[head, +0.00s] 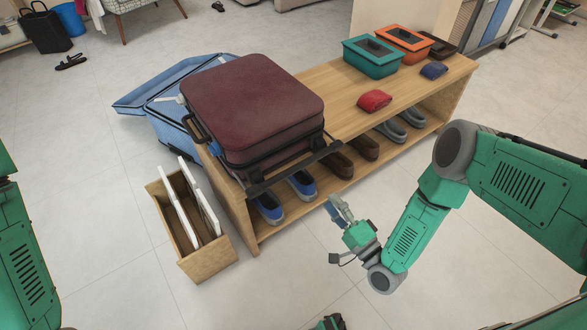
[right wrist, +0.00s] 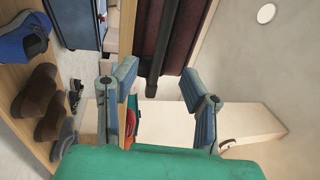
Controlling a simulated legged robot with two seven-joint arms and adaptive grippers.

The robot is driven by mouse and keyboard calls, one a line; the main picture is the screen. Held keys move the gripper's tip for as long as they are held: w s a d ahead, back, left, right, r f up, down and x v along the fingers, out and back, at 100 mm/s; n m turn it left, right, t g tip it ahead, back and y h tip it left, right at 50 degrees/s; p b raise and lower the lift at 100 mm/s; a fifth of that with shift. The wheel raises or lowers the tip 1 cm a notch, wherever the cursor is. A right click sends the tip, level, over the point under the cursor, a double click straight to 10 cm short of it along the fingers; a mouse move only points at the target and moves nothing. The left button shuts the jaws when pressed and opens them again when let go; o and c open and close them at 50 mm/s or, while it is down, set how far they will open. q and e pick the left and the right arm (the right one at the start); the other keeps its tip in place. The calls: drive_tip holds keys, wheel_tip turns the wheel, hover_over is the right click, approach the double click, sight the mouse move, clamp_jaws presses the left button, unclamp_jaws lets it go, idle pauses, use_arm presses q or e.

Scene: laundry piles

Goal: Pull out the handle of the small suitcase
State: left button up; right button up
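A maroon suitcase (head: 252,98) lies flat on the left end of a wooden shoe bench. A black bar (head: 292,169) runs along its lower front edge, a little out from the body. A black carry handle (head: 196,128) is on its left side. My right gripper (head: 340,210) is open and empty, in front of the bench and apart from the bar. In the right wrist view its fingers (right wrist: 160,100) are spread, with the suitcase (right wrist: 190,28) and dark bar (right wrist: 153,42) beyond. A green and dark part at the head view's bottom edge may be my left gripper (head: 328,322); its fingers are unclear.
Blue and brown shoes stand on the lower shelf of the bench (head: 340,105). A wooden box (head: 212,262) with white panels is at its left. An open blue case (head: 165,105) lies behind. Teal and orange boxes sit on the bench top. The floor in front is mostly clear.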

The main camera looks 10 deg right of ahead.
drive_tip(key=b, duration=0.1)
approach(303, 165)
drive_tip(key=w+a, duration=0.1)
drive_tip(key=w, duration=0.1)
drive_tip(key=x, duration=0.2)
drive_tip(key=b+x, duration=0.1)
drive_tip(key=x, duration=0.2)
drive_tip(key=b+x, duration=0.1)
drive_tip(key=x, duration=0.2)
drive_tip(key=shift+w+d+f, duration=0.15)
drive_tip(key=shift+d+f, duration=0.1)
drive_tip(key=shift+f, duration=0.1)
drive_tip(key=shift+w+a+r, duration=0.2)
drive_tip(key=shift+w+a, duration=0.05)
drive_tip(key=shift+a, duration=0.2)
drive_tip(key=shift+d+f, duration=0.1)
drive_tip(key=shift+d, duration=0.2)
drive_tip(key=c, duration=0.3)
use_arm(q)
drive_tip(key=f, duration=0.3)
drive_tip(key=shift+a+f, duration=0.25)
drive_tip(key=shift+f, duration=0.1)
use_arm(e)
drive_tip(key=shift+d, duration=0.15)
clamp_jaws()
